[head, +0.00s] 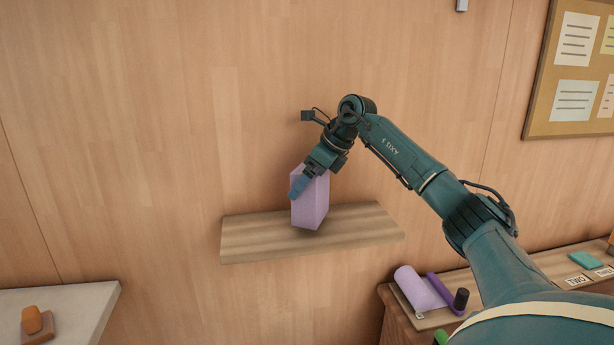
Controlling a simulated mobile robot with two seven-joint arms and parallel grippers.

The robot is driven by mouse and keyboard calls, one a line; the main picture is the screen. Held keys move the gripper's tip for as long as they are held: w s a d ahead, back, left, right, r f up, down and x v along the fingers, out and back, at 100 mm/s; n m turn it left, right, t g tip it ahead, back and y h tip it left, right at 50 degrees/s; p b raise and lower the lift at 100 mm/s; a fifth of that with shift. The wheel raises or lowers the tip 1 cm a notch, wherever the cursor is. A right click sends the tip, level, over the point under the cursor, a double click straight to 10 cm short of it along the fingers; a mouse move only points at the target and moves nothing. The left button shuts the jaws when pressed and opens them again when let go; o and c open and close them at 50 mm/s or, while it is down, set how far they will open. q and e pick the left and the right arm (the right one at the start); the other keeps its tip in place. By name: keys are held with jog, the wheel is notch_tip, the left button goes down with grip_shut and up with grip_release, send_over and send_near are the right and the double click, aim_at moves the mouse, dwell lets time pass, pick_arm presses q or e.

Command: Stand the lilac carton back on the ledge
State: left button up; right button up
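The lilac carton (313,205) is upright at the wooden ledge (255,237) on the wall, near the middle of its length. Its base looks to be on the ledge's top or very close to it; I cannot tell if it bears its weight there. My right gripper (303,184) comes down from the upper right over the carton's top. One blue finger lies against the carton's left side, and the gripper looks shut on it. The other finger is hidden behind the carton. My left gripper is not in view.
The ledge is bare on both sides of the carton. At the lower right, a wooden cabinet top (439,317) holds a lilac roll (419,288), a dark cylinder (461,299) and a teal block (586,259). A pale counter (75,299) with an orange object (32,320) is at the lower left.

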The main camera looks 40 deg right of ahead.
jog(key=shift+f, duration=0.55)
jog(key=shift+f+b, duration=0.35)
jog(key=shift+f, duration=0.1)
jog(key=o, duration=0.9)
jog(key=shift+c, duration=0.2)
jog(key=v, duration=1.3)
jog(key=shift+d, duration=0.1)
